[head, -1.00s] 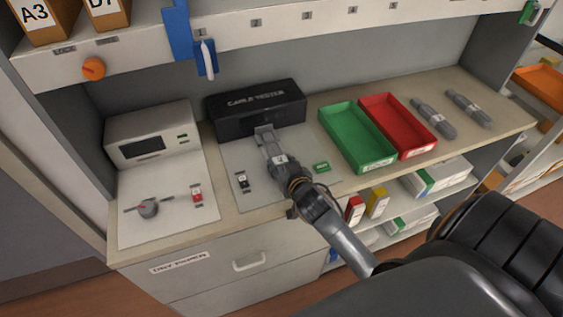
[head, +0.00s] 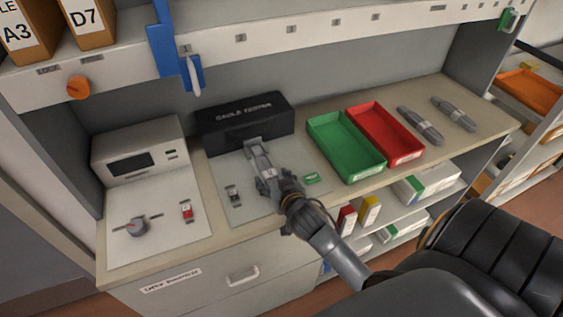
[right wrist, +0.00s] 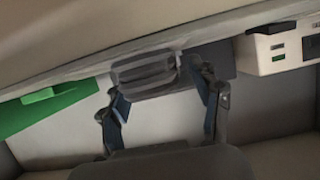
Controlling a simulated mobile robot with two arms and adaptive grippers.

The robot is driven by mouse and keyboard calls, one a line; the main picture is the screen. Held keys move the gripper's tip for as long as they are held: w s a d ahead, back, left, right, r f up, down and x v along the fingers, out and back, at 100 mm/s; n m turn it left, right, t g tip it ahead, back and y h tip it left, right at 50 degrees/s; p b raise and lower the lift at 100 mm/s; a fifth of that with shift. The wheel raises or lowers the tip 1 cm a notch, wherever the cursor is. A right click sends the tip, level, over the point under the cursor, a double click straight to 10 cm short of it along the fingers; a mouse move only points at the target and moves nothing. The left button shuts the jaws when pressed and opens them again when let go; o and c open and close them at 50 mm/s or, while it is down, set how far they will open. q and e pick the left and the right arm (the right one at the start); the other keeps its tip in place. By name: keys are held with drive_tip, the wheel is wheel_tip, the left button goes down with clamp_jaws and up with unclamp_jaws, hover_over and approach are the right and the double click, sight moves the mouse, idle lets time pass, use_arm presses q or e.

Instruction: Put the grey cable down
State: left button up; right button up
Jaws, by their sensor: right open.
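My right gripper (head: 258,157) is low over the light grey mat (head: 222,172), just in front of the black cable tester (head: 247,122). In the right wrist view its two jaws (right wrist: 163,98) stand wide apart. A grey ribbed bundle, which looks like the grey cable (right wrist: 145,68), lies near the fingertips, apart from both jaws. In the head view I cannot clearly tell this cable from the gripper. Two more grey bundles, a nearer one (head: 420,126) and a farther one (head: 454,113), lie at the right of the counter. My left gripper is not in view.
A green tray (head: 318,148) and a red tray (head: 408,148) stand right of the mat. A small green piece (head: 311,178) and a black switch (head: 234,194) flank the gripper. A white instrument (head: 160,145) stands at left. A shelf (head: 300,38) overhangs the counter.

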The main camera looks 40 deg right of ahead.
drive_tip(key=b+v, duration=0.1)
drive_tip(key=v, duration=0.9)
drive_tip(key=shift+s+a+r, duration=0.1)
drive_tip(key=shift+s, duration=0.2)
